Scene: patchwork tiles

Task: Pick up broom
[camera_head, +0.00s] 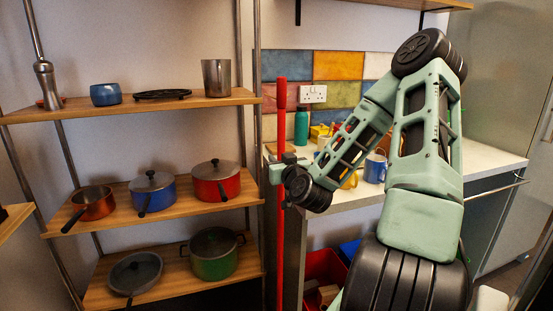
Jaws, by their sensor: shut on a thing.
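The broom (280,222) shows as a long, upright red pole with a thicker red grip at its top. It stands between the shelf unit and the counter. Its lower end is cut off by the bottom of the picture, so its head is not seen. My gripper (279,171) is shut on the upper part of the pole, a little below the thick grip. My green arm reaches in from the lower right, and its wrist partly hides the gripper.
Wooden shelves (150,200) with several pots and pans stand close on the left. A white counter (480,160) with mugs (375,168) and a teal bottle (301,126) is behind my arm. A red bin (322,268) sits under the counter, right of the pole.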

